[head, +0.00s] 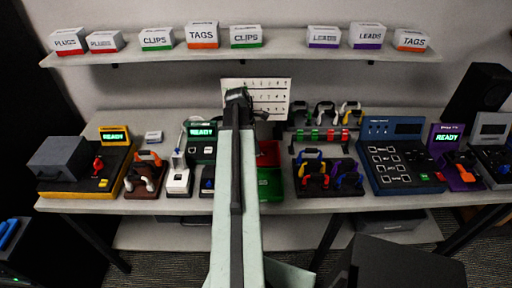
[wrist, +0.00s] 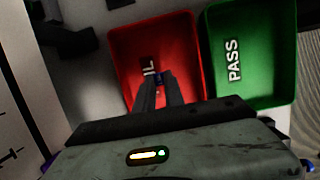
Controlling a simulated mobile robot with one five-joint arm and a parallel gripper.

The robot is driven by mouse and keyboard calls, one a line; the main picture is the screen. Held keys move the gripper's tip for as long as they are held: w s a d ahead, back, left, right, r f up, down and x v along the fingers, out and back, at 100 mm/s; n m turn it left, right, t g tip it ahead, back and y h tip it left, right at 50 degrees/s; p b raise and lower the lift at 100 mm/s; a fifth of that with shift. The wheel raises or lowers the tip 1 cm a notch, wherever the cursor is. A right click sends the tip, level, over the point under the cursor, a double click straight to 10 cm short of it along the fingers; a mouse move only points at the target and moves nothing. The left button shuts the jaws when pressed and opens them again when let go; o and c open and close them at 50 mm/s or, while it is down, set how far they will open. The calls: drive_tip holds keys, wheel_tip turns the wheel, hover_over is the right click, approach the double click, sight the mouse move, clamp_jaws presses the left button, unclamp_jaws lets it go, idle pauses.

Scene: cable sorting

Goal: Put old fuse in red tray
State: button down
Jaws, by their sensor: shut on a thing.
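The red tray (wrist: 185,55) lies below my gripper in the wrist view, its white lettering partly hidden so that "IL" shows. In the head view the red tray (head: 269,152) is partly covered by my arm. My gripper (wrist: 158,82) is over the inside of the red tray, shut on a small dark-blue piece, which I take to be the old fuse (wrist: 158,77). Only a little of the fuse shows between the fingertips. Its height above the tray floor is hard to tell. In the head view the fuse is not distinguishable.
A green tray (wrist: 240,50) marked PASS stands right beside the red one. A blue panel device (head: 400,160) and plug holders (head: 325,175) are on the bench to the right. A white tester (head: 179,178) stands left of my arm. A shelf (head: 280,55) with labelled boxes runs above.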

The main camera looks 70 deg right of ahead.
drive_tip(key=shift+f, duration=0.1)
drive_tip(key=c, duration=0.8)
unclamp_jaws()
wheel_tip(320, 180, up, 8)
drive_tip(key=p, duration=0.8)
